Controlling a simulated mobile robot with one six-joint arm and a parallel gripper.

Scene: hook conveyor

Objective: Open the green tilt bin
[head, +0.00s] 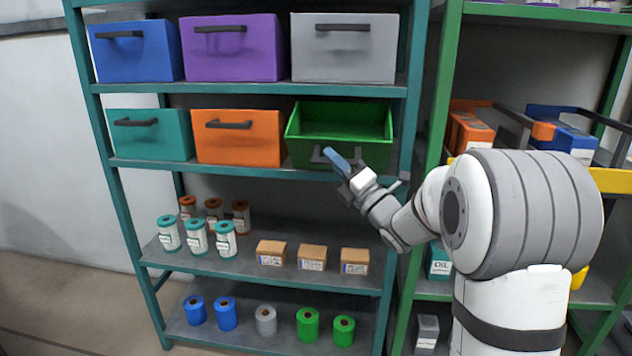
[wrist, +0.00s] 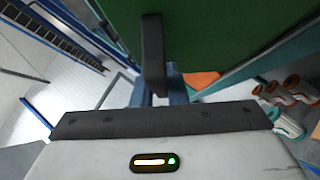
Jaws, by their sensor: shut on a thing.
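The green tilt bin (head: 345,118) is in the middle row of the teal shelf, at its right end. It is tipped forward, and its empty inside shows from above. My gripper (head: 337,158) is at the front of this bin, shut on its dark handle (wrist: 153,50). In the wrist view the bin's green front (wrist: 220,35) fills the top, and the handle runs down between my blue fingers (wrist: 159,90). My fingers hide part of the handle in the head view.
The orange bin (head: 240,138) and teal bin (head: 150,135) sit closed to the left. Blue, purple (head: 232,50) and grey bins are closed above. Spools and small boxes (head: 312,257) stand below. A green shelf post (head: 436,110) is close on the right.

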